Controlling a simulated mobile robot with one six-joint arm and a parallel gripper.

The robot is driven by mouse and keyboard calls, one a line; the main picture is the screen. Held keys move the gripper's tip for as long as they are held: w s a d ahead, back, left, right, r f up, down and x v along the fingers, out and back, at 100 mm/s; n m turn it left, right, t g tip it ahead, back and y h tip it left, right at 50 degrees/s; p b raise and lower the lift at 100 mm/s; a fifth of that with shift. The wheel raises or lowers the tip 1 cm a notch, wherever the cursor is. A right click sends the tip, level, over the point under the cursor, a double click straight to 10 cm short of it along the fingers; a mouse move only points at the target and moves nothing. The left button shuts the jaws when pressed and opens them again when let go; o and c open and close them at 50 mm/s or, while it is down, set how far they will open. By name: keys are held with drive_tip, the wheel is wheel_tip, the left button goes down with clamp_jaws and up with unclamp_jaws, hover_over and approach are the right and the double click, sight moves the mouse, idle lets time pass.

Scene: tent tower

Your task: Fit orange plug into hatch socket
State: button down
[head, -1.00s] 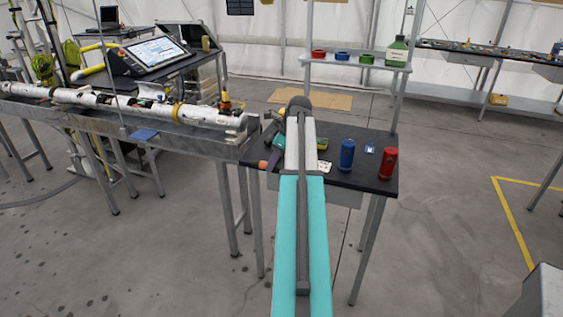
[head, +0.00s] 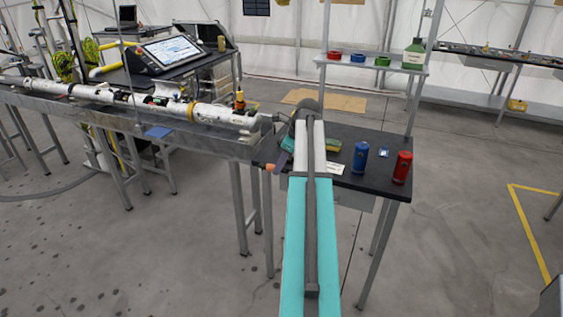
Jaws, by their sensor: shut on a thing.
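My arm reaches forward over the small dark table, and its links hide much of my gripper (head: 277,163). The gripper shows as a small grey-purple shape left of the arm, pointing down and left. It is shut on a small orange piece, which looks like the orange plug (head: 270,168), over the table's left edge. A long white tube (head: 215,114) lies on the bench at left. An orange and black fitting (head: 239,100) stands upright near its right end. The hatch socket cannot be made out in this view.
On the small dark table (head: 385,190) stand a blue can (head: 360,157) and a red can (head: 402,167), right of my arm. A shelf (head: 385,66) behind holds coloured rings and a green bottle (head: 414,54). A tilted screen (head: 171,51) stands behind the bench.

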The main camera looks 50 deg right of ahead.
drive_tip(key=w+a+f+n+g+y, duration=0.1)
drive_tip(key=w+a+f+n, duration=0.25)
drive_tip(key=a, duration=0.55)
drive_tip(key=w+a+f+n+g+y, duration=0.1)
drive_tip(key=w+a+f+n, duration=0.2)
drive_tip(key=a, duration=0.5)
drive_tip(key=w+a+f+n+g+y, duration=0.15)
drive_tip(key=w+a+n, duration=0.3)
drive_tip(key=a, duration=0.45)
drive_tip(key=a+f+n+g, duration=0.1)
drive_tip(key=a+f+n, duration=0.2)
drive_tip(key=a, duration=0.6)
drive_tip(key=s+a+f+n+g+h, duration=0.1)
drive_tip(key=a+f+n, duration=0.2)
drive_tip(key=a, duration=0.6)
drive_tip(key=a+f+n+g, duration=0.1)
drive_tip(key=a+n, duration=0.3)
drive_tip(key=a, duration=0.5)
drive_tip(key=shift+s+f+n+g+h, duration=0.35)
drive_tip(key=shift+f+n, duration=0.05)
drive_tip(key=shift+f, duration=0.5)
drive_tip(key=shift+d, duration=0.1)
